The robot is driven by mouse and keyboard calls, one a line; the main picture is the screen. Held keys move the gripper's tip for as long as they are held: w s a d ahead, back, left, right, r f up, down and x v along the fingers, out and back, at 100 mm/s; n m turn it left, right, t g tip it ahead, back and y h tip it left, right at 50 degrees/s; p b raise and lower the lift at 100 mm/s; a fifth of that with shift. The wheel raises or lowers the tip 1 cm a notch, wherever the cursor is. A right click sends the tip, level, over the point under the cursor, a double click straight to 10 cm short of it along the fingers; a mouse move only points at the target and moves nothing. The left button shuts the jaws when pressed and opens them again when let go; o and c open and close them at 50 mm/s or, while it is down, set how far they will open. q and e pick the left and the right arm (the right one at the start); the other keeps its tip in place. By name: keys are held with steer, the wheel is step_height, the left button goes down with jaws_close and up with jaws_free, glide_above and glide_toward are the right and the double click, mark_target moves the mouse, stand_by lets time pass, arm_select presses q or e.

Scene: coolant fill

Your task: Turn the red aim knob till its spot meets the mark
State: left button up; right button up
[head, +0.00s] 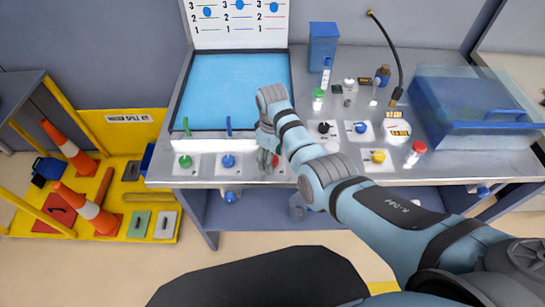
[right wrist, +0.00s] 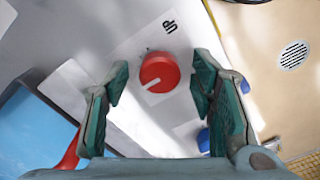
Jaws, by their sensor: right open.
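The red aim knob (right wrist: 157,73) sits on a white plate marked "UP" in the right wrist view, its white pointer line aimed to the lower left. In the head view my arm mostly hides it; a bit of red (head: 275,160) shows beside my gripper. My right gripper (head: 266,158) is over the knob at the bench's front edge. Its fingers stand open on either side of the knob, with a gap on both sides. No spot with its mark can be made out for certain. My left gripper is not in view.
A green knob (head: 185,161) and a blue knob (head: 228,161) sit left of my gripper, below a blue basin (head: 236,91). A board (head: 238,22) with numbered lines and blue dots stands behind. Bottles, other knobs and a clear blue tank (head: 470,106) fill the right side.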

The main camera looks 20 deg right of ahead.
steer(key=c, duration=1.1)
steer(key=shift+r, duration=0.1)
steer(key=shift+c, duration=0.2)
steer(key=m+p, duration=0.2)
steer(key=shift+r+m, duration=0.1)
steer(key=shift+m, duration=0.3)
steer(key=shift+m+p, duration=0.35)
steer(key=shift+m, duration=0.75)
steer(key=shift+w+m, duration=0.1)
steer(key=shift+m, duration=1)
steer(key=o, duration=1.1)
